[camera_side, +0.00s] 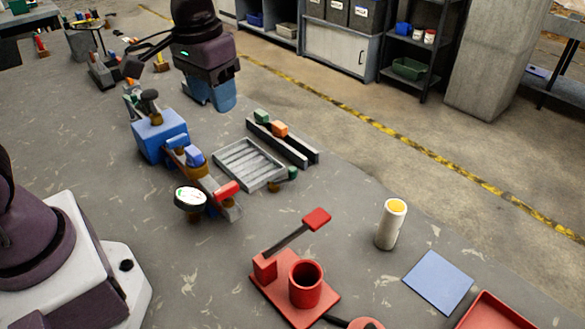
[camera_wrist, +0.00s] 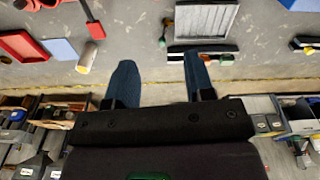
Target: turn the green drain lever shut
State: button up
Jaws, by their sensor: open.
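The green drain lever (camera_side: 290,174) is a small dark green knob by the right corner of the grey slatted tray (camera_side: 247,165). In the wrist view it seems to be the dark piece with a green end (camera_wrist: 163,40), left of the tray (camera_wrist: 205,20). My gripper (camera_side: 211,97) is up and behind the tray in the side view, apart from the lever. In the wrist view my gripper (camera_wrist: 160,75) has its two blue fingers wide apart with nothing between them. The lever's pivot is too small to make out.
Dark rails (camera_side: 290,146) with a green block (camera_side: 262,116) and an orange block (camera_side: 280,129) lie behind the tray. A blue box (camera_side: 160,135) stands left. A red stand (camera_side: 305,285), white cylinder (camera_side: 391,225) and blue mat (camera_side: 438,282) are at the front right.

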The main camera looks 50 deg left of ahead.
jog(key=w+f+n+g, duration=0.2)
jog(key=w+f+n, duration=0.2)
jog(key=w+f, duration=0.8)
jog(key=n+t, duration=0.1)
jog(key=n, duration=0.2)
send_over(293, 169)
jog(key=f, duration=0.1)
notch_tip(293, 169, down, 12)
jog(key=shift+f, duration=0.1)
jog(key=shift+c, duration=0.3)
grip_shut()
